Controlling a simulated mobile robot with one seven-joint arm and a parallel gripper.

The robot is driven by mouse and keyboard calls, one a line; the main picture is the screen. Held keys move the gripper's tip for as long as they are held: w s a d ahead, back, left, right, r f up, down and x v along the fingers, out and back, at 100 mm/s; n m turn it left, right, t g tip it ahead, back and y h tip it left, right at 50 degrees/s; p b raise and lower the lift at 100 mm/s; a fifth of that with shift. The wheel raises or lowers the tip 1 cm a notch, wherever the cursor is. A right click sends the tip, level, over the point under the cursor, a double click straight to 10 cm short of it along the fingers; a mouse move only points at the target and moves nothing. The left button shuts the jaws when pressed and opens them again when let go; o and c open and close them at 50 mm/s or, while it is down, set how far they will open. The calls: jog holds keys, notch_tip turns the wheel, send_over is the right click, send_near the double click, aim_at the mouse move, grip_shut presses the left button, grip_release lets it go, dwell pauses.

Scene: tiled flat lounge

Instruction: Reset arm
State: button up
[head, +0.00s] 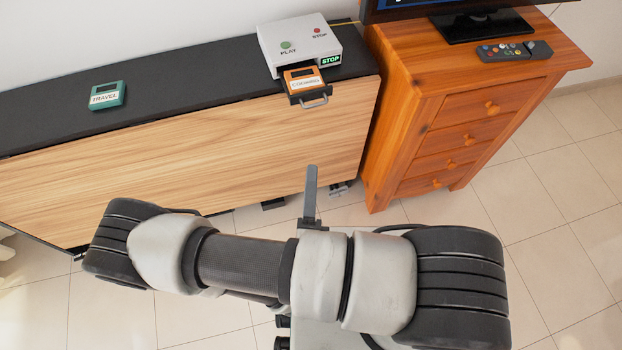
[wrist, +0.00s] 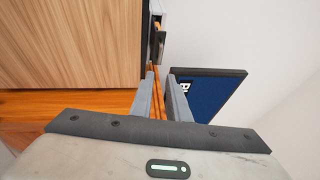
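My gripper (wrist: 163,92) shows in the wrist view with its two grey fingers apart and nothing held between them. The drawer unit's orange wood shows through the gap. In the head view my arm is folded across the lower middle, and one grey finger of my gripper (head: 311,192) sticks up in front of the wood-fronted cabinet. The other finger cannot be made out there. No thing is seen touching the fingers.
A white player box (head: 298,42) on the black cabinet top (head: 190,75) has an orange cassette (head: 301,79) in its pulled-out tray. A teal "TRAVEL" cassette (head: 107,96) lies left. The orange drawer unit (head: 455,150) carries a screen (head: 430,8) and remote (head: 514,51). Tiled floor (head: 560,200) is clear at right.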

dwell(0.6)
jog(key=w+d+r+m+g+h, duration=0.2)
jog(key=d+r+m+g+h, duration=0.25)
jog(key=r+m+h, duration=0.5)
jog(key=s+d+r+m+g, duration=0.2)
jog(key=d+r+m+g, duration=0.15)
jog(key=m+g, duration=0.4)
jog(key=s+d+r+m+g+y, duration=0.15)
jog(key=d+m+g, duration=0.25)
jog(key=m, duration=0.7)
jog(key=s+d+r+m+g, duration=0.3)
jog(key=d+m+g, duration=0.15)
jog(key=m, duration=0.55)
notch_tip(320, 180, up, 32)
jog(key=w+a+m+t+y+p, duration=0.1)
jog(key=m+t+y+p, duration=0.5)
jog(key=m+p, duration=0.8)
jog(key=a+y+p, duration=0.1)
jog(key=y+p, duration=0.2)
jog(key=shift+w+m+p, duration=0.3)
jog(key=shift+w+p, duration=0.05)
jog(key=shift+w, duration=0.05)
jog(key=shift+r, duration=0.1)
